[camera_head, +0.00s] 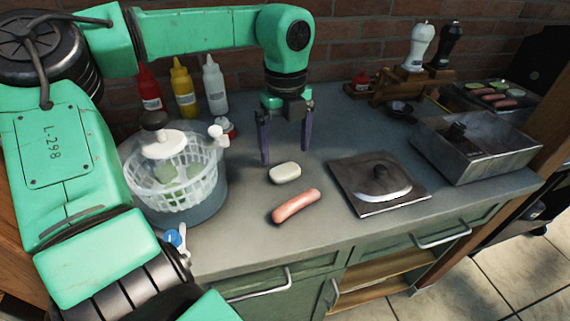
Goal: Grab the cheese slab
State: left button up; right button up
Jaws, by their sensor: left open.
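A pale, rounded slab (285,173), which looks like the cheese slab, lies flat on the grey counter (262,238). My left gripper (285,154) points down just above and behind the slab, its two dark fingers spread apart. Nothing is between the fingers, and they do not appear to touch the slab. A pink sausage (295,206) lies on the counter just in front of the slab. My right gripper does not show.
A clear salad spinner (172,185) stands left of the slab. A metal lid with a dark knob (379,183) lies to the right, with a metal tray (475,150) beyond it. Sauce bottles (183,88) stand by the brick wall. The counter right around the slab is mostly clear.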

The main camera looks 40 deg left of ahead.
aim_at(286, 171)
pick_arm(q)
notch_tip(286, 171, down, 5)
jog(key=shift+d+f+p, duration=0.1)
jog(key=shift+f+p, duration=0.05)
jog(key=shift+p, duration=0.3)
jog(key=shift+f, duration=0.15)
jog(key=c, duration=1.1)
jog(key=shift+o, duration=0.2)
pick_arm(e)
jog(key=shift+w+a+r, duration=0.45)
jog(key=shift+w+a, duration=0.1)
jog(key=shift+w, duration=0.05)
